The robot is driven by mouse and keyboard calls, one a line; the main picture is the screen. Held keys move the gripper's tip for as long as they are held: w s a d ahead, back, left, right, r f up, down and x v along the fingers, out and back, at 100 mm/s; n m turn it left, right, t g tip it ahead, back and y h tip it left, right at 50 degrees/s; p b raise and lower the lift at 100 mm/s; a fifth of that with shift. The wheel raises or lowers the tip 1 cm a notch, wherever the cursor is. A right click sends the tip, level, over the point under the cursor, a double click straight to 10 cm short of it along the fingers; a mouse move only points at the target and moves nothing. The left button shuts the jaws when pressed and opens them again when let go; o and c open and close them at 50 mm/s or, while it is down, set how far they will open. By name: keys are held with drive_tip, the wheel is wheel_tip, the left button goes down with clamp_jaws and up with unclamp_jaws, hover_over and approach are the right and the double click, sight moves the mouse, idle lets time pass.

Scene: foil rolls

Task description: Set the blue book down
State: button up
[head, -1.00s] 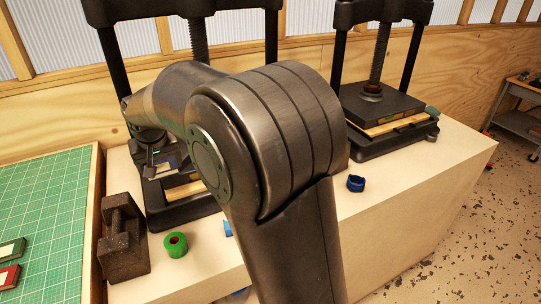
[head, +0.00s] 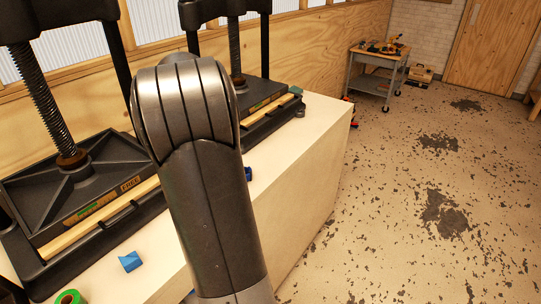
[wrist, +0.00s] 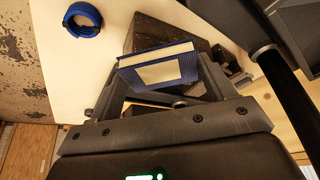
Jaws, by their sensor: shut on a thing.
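In the wrist view, the blue book (wrist: 160,72) has a blue cover, pale page edges and a pale label. My gripper (wrist: 165,80) is shut on it, with the book between the fingers. The book is held in front of a dark block, over the pale bench top; I cannot tell the gap beneath it. In the head view my arm fills the middle, and neither the gripper nor the book can be seen.
Two black presses, a left one (head: 75,185) and a farther one (head: 268,108), stand on the bench (head: 300,140). A blue piece (head: 130,261), a green roll (head: 70,297) and a blue roll (wrist: 82,18) lie on it. The floor at right is open; a cart (head: 378,72) stands beyond.

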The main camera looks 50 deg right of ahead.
drive_tip(key=s+d+f+m+g+h, duration=0.15)
drive_tip(key=s+d+m, duration=0.35)
drive_tip(key=s+d, duration=0.7)
drive_tip(key=s+d+f+m+g, duration=0.3)
drive_tip(key=s+d, duration=0.5)
drive_tip(key=d, duration=0.8)
drive_tip(key=m+t, duration=0.1)
hover_over(273, 154)
drive_tip(key=a, duration=0.1)
wheel_tip(273, 154, down, 7)
drive_tip(key=shift+s+a+r, duration=0.1)
drive_tip(key=shift+f, duration=2.05)
drive_tip(key=o, duration=1)
drive_tip(key=shift+f, duration=0.1)
drive_tip(key=v, duration=1.2)
drive_tip(key=shift+a, duration=0.25)
